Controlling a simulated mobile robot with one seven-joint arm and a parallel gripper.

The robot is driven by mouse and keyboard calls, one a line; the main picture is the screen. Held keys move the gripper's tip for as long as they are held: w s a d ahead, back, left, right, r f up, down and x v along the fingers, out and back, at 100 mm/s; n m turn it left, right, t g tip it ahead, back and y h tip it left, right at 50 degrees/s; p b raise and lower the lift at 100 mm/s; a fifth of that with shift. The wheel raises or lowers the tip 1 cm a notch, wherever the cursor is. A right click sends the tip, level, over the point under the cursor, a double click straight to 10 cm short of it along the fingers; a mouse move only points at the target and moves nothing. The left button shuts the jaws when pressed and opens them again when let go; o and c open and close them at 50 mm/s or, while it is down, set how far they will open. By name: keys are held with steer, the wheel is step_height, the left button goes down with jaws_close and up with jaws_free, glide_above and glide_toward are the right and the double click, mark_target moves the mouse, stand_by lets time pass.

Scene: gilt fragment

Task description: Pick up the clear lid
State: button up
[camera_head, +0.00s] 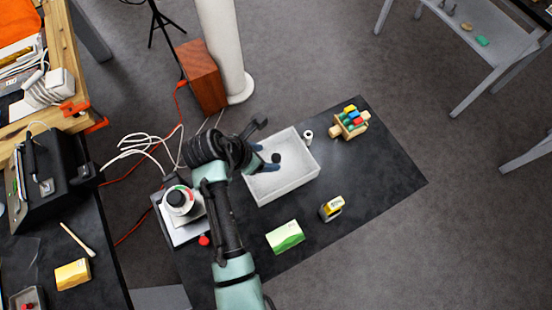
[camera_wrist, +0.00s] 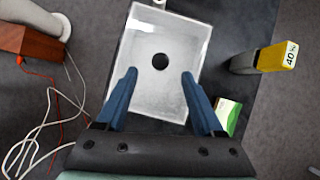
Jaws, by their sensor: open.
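The clear lid (camera_wrist: 160,92) shows as a pale, see-through rectangle with a round black knob (camera_wrist: 160,62) at its middle. It appears to lie over a pale grey box (camera_head: 290,190) on the dark table; where lid and box meet is hard to tell. The knob also shows in the head view (camera_head: 276,158). My gripper (camera_wrist: 159,73) is open and empty, its blue fingers spread to either side of the knob's line, the knob beyond the fingertips in the wrist view. In the head view my gripper (camera_head: 267,168) hides the left part of the lid.
A green-and-white box (camera_head: 285,237) and a yellow-topped item (camera_head: 332,208) stand in front of the grey box. A wooden toy with coloured pegs (camera_head: 350,122) and a white roll (camera_head: 308,136) stand behind. A white round device (camera_head: 180,200) is at left. The table's right part is clear.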

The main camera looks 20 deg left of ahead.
mark_target(275, 159)
steer(key=shift+p+x, duration=0.4)
steer(key=shift+x, duration=2.4)
jaws_close()
